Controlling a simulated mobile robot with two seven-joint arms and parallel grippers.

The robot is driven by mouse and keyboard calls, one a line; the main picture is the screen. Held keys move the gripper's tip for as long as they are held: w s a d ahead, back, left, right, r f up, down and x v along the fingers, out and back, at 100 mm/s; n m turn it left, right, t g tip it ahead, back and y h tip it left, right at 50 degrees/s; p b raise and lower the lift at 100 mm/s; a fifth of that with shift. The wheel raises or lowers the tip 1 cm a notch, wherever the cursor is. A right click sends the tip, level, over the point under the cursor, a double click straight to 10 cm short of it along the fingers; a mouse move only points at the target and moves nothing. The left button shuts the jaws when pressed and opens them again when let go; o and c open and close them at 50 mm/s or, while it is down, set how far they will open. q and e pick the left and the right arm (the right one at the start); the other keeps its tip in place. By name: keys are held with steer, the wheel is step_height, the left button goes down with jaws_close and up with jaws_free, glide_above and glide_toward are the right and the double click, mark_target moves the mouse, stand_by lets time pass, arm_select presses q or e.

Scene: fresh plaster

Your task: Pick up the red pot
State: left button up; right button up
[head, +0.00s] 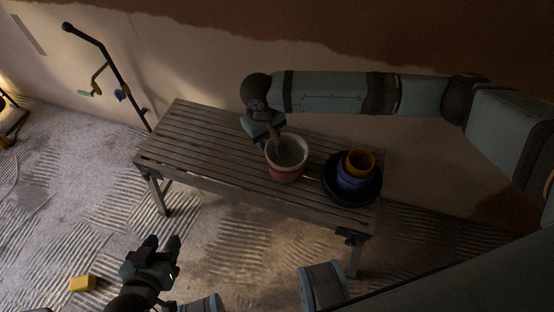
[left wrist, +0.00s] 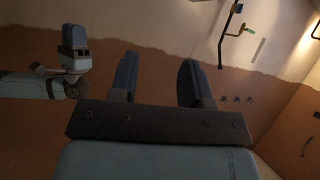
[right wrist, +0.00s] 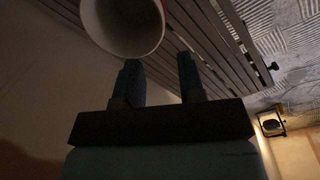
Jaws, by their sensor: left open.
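The red pot (head: 284,174), with a pale rim and pale inside, stands upright on the slatted bench (head: 190,140). My right gripper (head: 276,140) is at the pot's far left rim, and one finger seems to reach over its opening. In the right wrist view the pot (right wrist: 150,45) is just beyond the fingertips (right wrist: 159,65), which are apart with nothing visibly clamped between them. Whether a finger touches the rim I cannot tell. My left gripper (head: 163,244) is open and empty, low in front of the bench; its spread fingers show in the left wrist view (left wrist: 156,72).
A dark basin (head: 365,199) holding a blue pot (head: 350,181) and an orange pot (head: 360,161) stands right of the red pot. The bench's left half is clear. A yellow block (head: 82,284) lies on the floor. A black stand (head: 105,55) is near the wall.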

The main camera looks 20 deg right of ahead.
mark_target(270, 160)
steer(key=f, duration=0.2)
steer(key=f+b, duration=0.1)
steer(key=f, duration=0.3)
steer(key=shift+d+f+b, duration=0.25)
steer(key=shift+f+b, duration=0.05)
steer(key=f+b, duration=0.1)
steer(key=f, duration=0.1)
steer(key=f+b, duration=0.1)
steer(key=f, duration=0.2)
steer(key=shift+w+d+f, duration=0.1)
steer(key=shift+d+f, duration=0.1)
steer(key=shift+f, duration=0.45)
arm_select(q)
steer(key=d+r+t, duration=0.1)
steer(key=w+r+h, duration=0.1)
steer(key=r, duration=0.1)
steer(key=w+d+r+t, duration=0.1)
steer(key=shift+d+r+t+h, duration=0.25)
steer(key=shift+d+t+h, duration=0.05)
steer(key=shift+d, duration=0.05)
arm_select(e)
jaws_close()
